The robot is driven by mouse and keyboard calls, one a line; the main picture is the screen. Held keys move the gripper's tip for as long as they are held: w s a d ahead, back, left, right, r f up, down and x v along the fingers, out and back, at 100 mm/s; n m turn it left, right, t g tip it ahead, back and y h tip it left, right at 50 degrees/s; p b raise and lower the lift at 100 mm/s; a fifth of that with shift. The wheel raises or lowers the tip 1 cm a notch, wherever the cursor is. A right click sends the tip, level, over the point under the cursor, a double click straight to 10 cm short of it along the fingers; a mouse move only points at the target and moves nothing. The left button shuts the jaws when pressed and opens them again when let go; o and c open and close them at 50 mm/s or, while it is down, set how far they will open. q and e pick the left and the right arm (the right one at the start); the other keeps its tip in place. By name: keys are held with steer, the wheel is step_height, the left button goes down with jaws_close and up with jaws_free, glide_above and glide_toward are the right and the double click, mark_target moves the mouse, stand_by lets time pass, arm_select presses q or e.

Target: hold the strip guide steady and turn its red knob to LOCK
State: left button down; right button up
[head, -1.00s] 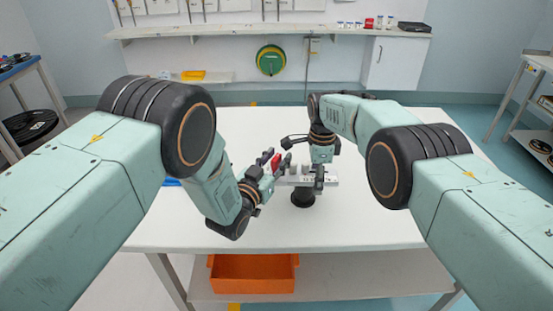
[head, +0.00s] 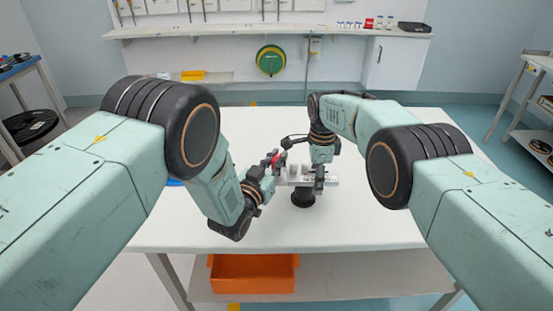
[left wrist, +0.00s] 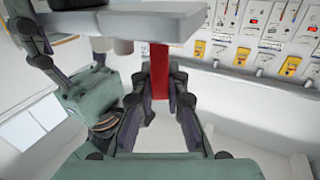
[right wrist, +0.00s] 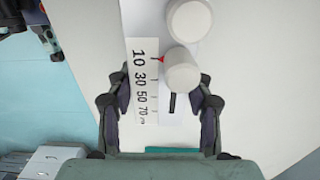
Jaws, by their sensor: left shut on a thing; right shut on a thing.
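The strip guide is a pale plate (head: 330,182) on a round black stand (head: 303,198) on the table. Its red knob sits at the plate's left end and shows as a red post (left wrist: 159,70) in the left wrist view. My left gripper (head: 275,161) is shut on the red knob, with a finger on each side. My right gripper (head: 318,178) is shut on the strip guide from above. In the right wrist view the guide's printed scale (right wrist: 141,85) lies between its fingers, with a red pointer by the 10 and white rollers (right wrist: 182,72) beside it. No LOCK mark is readable.
The white table (head: 370,225) is clear around the guide. A blue item lies partly hidden behind my left arm. An orange bin (head: 253,274) stands on the shelf below. A wall shelf (head: 270,32) and a green-rimmed reel (head: 270,60) are at the back.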

arm_select(q)
steer(key=shift+n+t+y, duration=0.4)
steer(key=shift+n+y, duration=0.3)
steer(key=shift+y, duration=0.3)
steer(key=c, duration=1.3)
jaws_free()
steer(key=shift+c, duration=0.2)
steer(key=shift+m+h, duration=0.3)
steer(key=shift+h, duration=0.1)
